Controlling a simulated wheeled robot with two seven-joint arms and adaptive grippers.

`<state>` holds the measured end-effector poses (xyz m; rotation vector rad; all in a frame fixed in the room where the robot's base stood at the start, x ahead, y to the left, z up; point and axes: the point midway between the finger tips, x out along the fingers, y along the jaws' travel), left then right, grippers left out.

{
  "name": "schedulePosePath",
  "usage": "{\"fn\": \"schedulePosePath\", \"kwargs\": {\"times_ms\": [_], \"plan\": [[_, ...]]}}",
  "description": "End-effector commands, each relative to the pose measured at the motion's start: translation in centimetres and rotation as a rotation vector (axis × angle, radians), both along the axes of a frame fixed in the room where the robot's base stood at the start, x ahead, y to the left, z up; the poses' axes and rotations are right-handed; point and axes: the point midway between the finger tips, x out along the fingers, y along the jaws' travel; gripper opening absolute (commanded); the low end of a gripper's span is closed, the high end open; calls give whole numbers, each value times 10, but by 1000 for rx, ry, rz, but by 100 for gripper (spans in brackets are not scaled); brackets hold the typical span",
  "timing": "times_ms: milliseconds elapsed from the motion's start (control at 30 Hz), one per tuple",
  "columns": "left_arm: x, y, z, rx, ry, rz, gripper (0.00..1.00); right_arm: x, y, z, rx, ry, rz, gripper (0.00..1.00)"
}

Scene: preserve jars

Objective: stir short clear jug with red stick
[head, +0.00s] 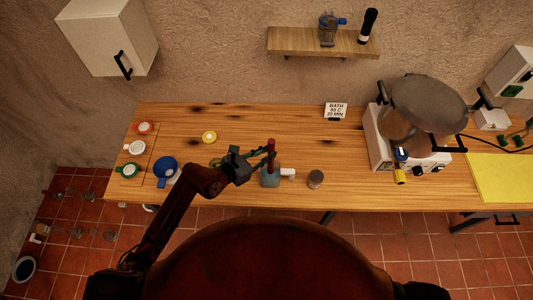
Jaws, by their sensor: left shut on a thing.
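My left gripper (262,158) is shut on the red stick (271,146), which stands about upright between its fingertips. A short clear jug (270,178) with bluish-grey contents stands on the table right below the stick, near the front edge. The stick's lower end lines up with the jug's mouth; I cannot tell how deep it reaches. A white piece (288,173) sticks out at the jug's right side. My right gripper is not in view.
A grey-lidded jar (315,179) stands right of the jug. A white stove with a large pot (428,104) stands at the right. The table's middle back (270,120) is clear.

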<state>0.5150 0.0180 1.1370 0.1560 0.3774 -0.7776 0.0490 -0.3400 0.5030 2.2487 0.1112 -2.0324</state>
Motion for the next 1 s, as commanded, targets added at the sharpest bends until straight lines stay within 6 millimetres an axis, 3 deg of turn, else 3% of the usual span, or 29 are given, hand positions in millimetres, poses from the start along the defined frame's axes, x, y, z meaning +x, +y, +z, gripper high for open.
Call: {"fn": "schedulePosePath", "kwargs": {"times_ms": [500, 1000], "plan": [[0, 0, 42, -1, -1, 0, 0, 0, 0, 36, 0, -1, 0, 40], [0, 0, 41, -1, -1, 0, 0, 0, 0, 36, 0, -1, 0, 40]]}}
